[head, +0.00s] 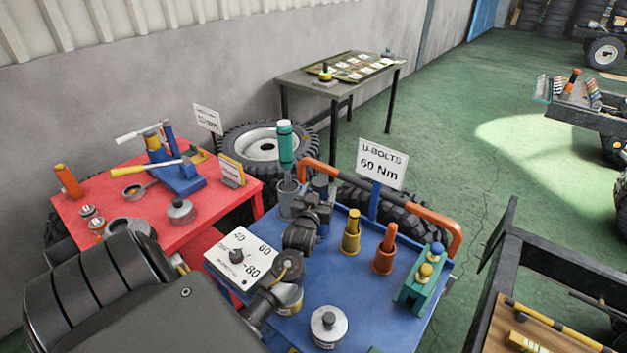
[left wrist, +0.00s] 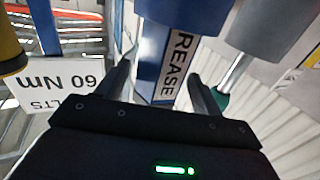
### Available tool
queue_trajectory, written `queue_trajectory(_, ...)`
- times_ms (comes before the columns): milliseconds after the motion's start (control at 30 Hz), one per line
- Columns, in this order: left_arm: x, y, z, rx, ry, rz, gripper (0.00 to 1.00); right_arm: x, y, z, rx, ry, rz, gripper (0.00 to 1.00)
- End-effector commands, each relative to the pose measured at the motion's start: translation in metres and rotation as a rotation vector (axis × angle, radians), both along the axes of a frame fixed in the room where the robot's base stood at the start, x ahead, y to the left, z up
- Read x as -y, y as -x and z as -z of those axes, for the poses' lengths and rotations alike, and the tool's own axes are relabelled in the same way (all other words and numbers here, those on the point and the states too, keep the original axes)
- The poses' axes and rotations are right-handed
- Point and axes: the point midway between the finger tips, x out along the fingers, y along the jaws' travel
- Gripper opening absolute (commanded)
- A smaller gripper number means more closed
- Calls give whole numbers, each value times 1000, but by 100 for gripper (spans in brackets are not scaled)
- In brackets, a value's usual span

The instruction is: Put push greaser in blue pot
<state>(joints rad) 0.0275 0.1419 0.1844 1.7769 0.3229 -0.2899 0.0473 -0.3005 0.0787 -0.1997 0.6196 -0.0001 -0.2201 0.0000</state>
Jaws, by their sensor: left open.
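In the left wrist view, a blue cylinder (left wrist: 184,62) with a white label reading "REASE" stands between my finger pads; it looks like the push greaser. A wider blue part (left wrist: 185,12) meets it at the top of that view; I cannot tell if this is a pot. In the head view, the dark blue top (head: 320,184) shows behind my left gripper (head: 316,203). My left gripper is open around the cylinder, and contact cannot be told. A grey-blue pot (head: 286,208) with a teal-handled tool (head: 286,145) stands just left. My right gripper is not in view.
The blue cart (head: 335,287) also carries a yellow pot (head: 350,240), an orange pot (head: 382,262), a green block (head: 412,295) and a metal can (head: 328,327). A "60 Nm" sign (head: 381,165) and orange rail (head: 450,228) edge it. A red table (head: 90,195) stands left.

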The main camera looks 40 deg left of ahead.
Motion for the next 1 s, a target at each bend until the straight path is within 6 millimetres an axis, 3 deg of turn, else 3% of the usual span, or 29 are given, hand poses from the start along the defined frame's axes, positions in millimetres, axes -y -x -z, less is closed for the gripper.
queue_trajectory(300,33,60,2,1,2,0,67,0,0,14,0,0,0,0)
queue_trajectory(500,46,84,1,0,1,0,67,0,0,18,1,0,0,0)
queue_trajectory(1000,49,91,-1,1,0,-1,67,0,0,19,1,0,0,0)
